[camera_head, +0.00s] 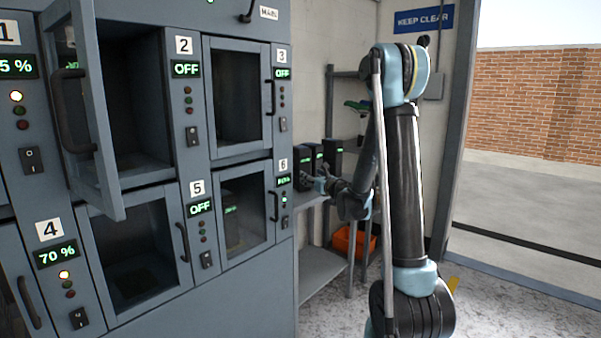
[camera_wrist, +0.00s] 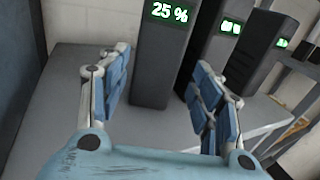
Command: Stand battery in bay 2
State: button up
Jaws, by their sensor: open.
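Bay 2 (camera_head: 134,100) is in the upper row of the grey cabinet, its door (camera_head: 98,110) swung open and its inside dark with nothing visible in it. Its display reads OFF. Several dark batteries stand upright on a grey shelf right of the cabinet. In the wrist view the nearest battery (camera_wrist: 163,60) reads 25 %, with another battery (camera_wrist: 212,50) and a third battery (camera_wrist: 262,52) to its right. My gripper (camera_wrist: 165,95) is open and empty, its blue-padded fingers apart in front of the 25 % battery. In the head view my gripper (camera_head: 316,183) is beside the batteries.
The grey shelf (camera_wrist: 60,110) carries the batteries; its rack stands against the wall. An orange bin (camera_head: 354,242) sits low under the rack. Bay 2's open door sticks out from the cabinet front. The other bay doors look shut. Bare floor lies at right.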

jog(key=x, duration=0.6)
jog(key=shift+w, duration=0.15)
jog(key=shift+x, duration=2.65)
jog(key=shift+a+f, duration=0.1)
jog(key=shift+f, duration=0.05)
jog(key=shift+c, duration=0.3)
grip_shut()
